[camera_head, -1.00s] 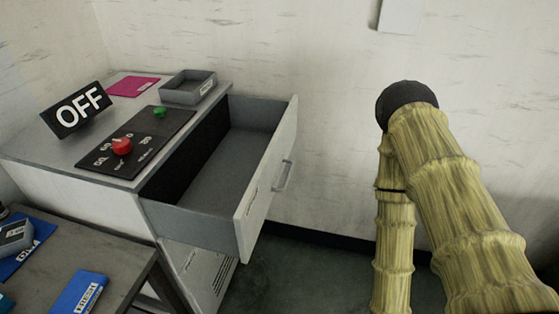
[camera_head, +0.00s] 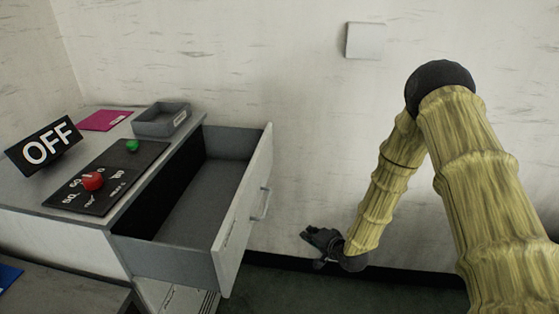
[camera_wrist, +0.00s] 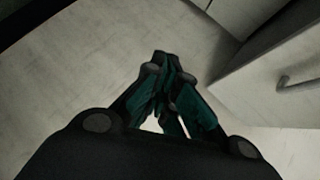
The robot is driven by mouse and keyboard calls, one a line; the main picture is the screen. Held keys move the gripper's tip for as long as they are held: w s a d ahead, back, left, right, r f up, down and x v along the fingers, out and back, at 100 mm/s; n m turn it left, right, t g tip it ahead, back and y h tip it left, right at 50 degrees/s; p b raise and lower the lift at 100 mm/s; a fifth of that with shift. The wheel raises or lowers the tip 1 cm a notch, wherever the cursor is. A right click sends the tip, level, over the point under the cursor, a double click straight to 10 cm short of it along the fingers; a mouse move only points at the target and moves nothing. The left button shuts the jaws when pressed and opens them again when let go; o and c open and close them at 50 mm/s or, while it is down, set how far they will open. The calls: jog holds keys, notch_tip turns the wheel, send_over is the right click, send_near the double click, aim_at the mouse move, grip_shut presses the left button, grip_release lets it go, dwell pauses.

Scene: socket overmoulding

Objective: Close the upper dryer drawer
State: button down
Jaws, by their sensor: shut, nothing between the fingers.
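The upper dryer drawer (camera_head: 190,205) is pulled out of the grey dryer cabinet (camera_head: 70,222) and looks empty. Its light front panel (camera_head: 243,213) carries a bar handle (camera_head: 262,204) and faces right. My gripper (camera_head: 308,236) is right of the drawer front, apart from it, low near the wall. In the wrist view my gripper (camera_wrist: 165,62) has its dark teal fingers together with nothing between them. The drawer front and its handle (camera_wrist: 298,84) show at the right of that view.
On the cabinet top are an OFF sign (camera_head: 45,144), a control panel (camera_head: 105,178) with red and green knobs, a grey tray (camera_head: 161,120) and a pink sheet (camera_head: 105,120). A table edge (camera_head: 65,290) is at lower left. A pale wall stands behind.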

jog(key=w+r+m+t+y, duration=0.3)
jog(key=w+r+t+y, duration=0.1)
jog(key=w+r, duration=1.2)
jog(key=p, duration=0.3)
send_near(271, 149)
jog(key=w, duration=0.4)
jog(key=shift+w+a+f, duration=0.15)
jog(key=shift+a, duration=0.4)
jog(key=shift+w+a+f, duration=0.15)
jog(key=shift+a, duration=0.4)
jog(key=shift+a, duration=0.15)
